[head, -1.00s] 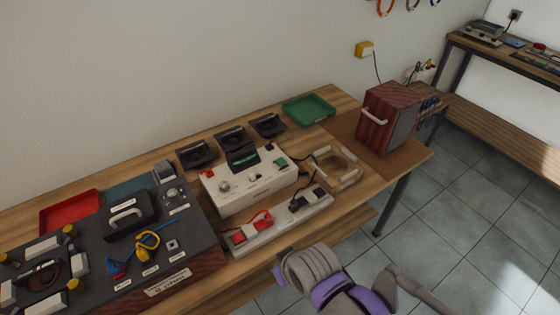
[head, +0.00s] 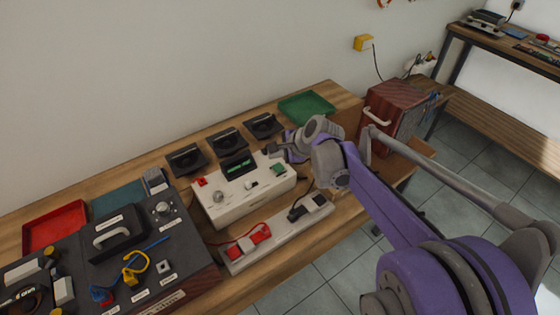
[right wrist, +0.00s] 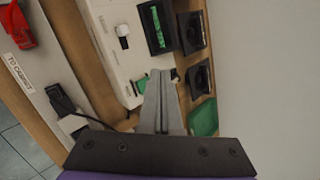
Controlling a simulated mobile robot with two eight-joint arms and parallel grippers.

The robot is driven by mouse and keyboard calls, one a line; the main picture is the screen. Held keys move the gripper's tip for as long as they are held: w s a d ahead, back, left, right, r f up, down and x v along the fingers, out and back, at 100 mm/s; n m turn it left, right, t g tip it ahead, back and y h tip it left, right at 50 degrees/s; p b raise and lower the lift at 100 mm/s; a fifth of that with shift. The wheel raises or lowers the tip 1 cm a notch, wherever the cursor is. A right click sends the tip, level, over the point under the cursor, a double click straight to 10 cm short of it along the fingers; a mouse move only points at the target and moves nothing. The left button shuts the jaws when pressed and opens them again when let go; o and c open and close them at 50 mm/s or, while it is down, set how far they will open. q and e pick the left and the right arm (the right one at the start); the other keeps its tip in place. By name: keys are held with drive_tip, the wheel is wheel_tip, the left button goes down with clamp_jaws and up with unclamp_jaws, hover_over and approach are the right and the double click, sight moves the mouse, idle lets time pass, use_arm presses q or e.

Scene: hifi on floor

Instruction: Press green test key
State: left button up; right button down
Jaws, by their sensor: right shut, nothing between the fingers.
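The green test key (head: 278,169) is on the right part of the top of the white tester box (head: 245,200). It also shows in the right wrist view (right wrist: 141,84), beside the closed fingers and partly covered by them. My right gripper (head: 273,151) is shut and empty, just behind the green key over the tester's right end. In the right wrist view its fingers (right wrist: 160,78) are together, and I cannot tell whether they touch the tester. The tester's dark display (head: 238,167) has green markings. My left gripper is not in view.
Several black cradles (head: 228,141) stand behind the tester. A green tray (head: 306,107) lies at the back right and a wooden cabinet (head: 393,105) beyond my arm. A strip with red and black plugs (head: 276,232) lies in front. A dark panel (head: 150,245) is left.

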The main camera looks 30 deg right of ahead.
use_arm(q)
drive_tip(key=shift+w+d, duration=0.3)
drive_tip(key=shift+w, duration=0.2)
use_arm(e)
drive_tip(key=w+d+m, duration=0.3)
drive_tip(key=w+d, duration=0.1)
drive_tip(key=shift+d+t, duration=0.35)
drive_tip(key=shift+t, duration=0.05)
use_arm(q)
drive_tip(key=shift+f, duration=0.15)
use_arm(e)
drive_tip(key=shift+f, duration=0.15)
drive_tip(key=b, duration=0.5)
hover_over(281, 168)
wheel_tip(281, 168, down, 8)
drive_tip(key=shift+r, duration=0.15)
use_arm(q)
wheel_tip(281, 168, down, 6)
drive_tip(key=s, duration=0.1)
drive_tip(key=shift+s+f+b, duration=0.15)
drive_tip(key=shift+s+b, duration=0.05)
drive_tip(key=shift+b, duration=0.2)
use_arm(e)
drive_tip(key=shift+f, duration=0.45)
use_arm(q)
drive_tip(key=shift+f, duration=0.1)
use_arm(e)
drive_tip(key=shift+f, duration=0.15)
